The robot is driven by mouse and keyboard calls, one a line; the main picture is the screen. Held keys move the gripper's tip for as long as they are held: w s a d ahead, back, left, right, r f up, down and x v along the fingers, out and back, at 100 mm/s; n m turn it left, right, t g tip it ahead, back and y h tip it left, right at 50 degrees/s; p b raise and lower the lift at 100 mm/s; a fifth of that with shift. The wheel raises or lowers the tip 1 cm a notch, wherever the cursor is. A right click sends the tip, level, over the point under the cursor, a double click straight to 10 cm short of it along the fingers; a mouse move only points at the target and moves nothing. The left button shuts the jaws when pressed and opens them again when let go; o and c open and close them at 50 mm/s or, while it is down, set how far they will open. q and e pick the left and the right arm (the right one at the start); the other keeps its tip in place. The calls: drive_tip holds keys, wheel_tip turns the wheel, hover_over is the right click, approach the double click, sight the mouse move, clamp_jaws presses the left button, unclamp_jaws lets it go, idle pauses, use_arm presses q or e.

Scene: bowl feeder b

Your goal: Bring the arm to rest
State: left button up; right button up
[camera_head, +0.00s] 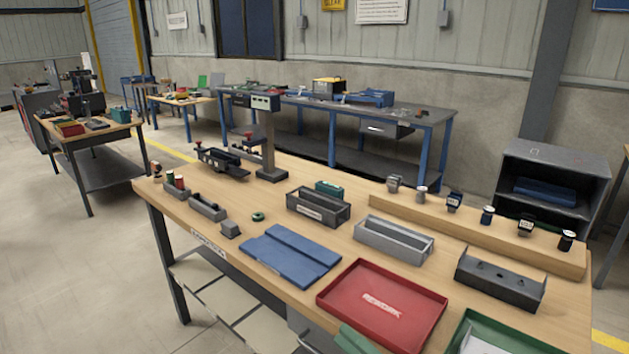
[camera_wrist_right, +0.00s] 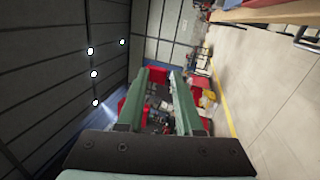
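My right gripper (camera_wrist_right: 159,76) shows in the right wrist view with its two green fingers spread apart and parallel. Nothing is between them; only the distant room shows through the gap. In the head view a green piece (camera_head: 355,341), which looks like part of my right gripper, shows at the bottom edge, in front of the red tray's near left edge. Its fingertips cannot be made out there. My left gripper is in neither view.
The wooden workbench (camera_head: 215,267) holds a red tray (camera_head: 352,318), a blue mat (camera_head: 290,256), grey bins (camera_head: 394,240), a black holder (camera_head: 499,279), a green tray (camera_head: 503,331) and a post stand (camera_head: 269,150). Several small parts stand on the raised wooden strip (camera_head: 465,228).

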drive_tip(key=s+d+f+m+t+h, duration=0.1)
drive_tip(key=s+d+f+m+h, duration=0.1)
drive_tip(key=d+f+m+h, duration=0.45)
drive_tip(key=s+d+f+m+h, duration=0.1)
drive_tip(key=s+f+m+h, duration=0.25)
drive_tip(key=f+m, duration=0.6)
drive_tip(key=s+d+f+m+g+h, duration=0.3)
drive_tip(key=s+f+m+g, duration=0.2)
drive_tip(key=s+f+m, duration=0.4)
drive_tip(key=shift+s+f+m+p, duration=0.35)
drive_tip(key=shift+s+m+p, duration=0.05)
drive_tip(key=shift+s, duration=0.65)
